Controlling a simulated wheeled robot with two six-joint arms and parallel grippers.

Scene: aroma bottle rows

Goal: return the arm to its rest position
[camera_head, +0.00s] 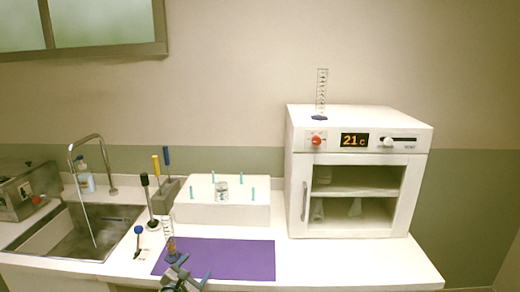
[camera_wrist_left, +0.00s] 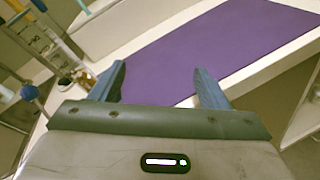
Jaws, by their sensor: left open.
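My left gripper (camera_head: 188,276) is low at the front edge of the counter, over the near left part of the purple mat (camera_head: 240,260). In the left wrist view its two blue fingers (camera_wrist_left: 160,88) are spread apart with nothing between them, and the purple mat (camera_wrist_left: 215,50) lies beyond them. A clear graduated cylinder (camera_head: 169,235) stands close behind the gripper, at the left end of the mat. My right gripper is not in either view.
A sink (camera_head: 85,235) with a tall faucet is at left. A white rack (camera_head: 215,213) with teal pegs and a small beaker (camera_head: 222,190) stands behind the mat. A white oven (camera_head: 360,142) stands at right, with another cylinder (camera_head: 321,92) on top. A blue-knobbed stick (camera_head: 138,240) is left of the mat.

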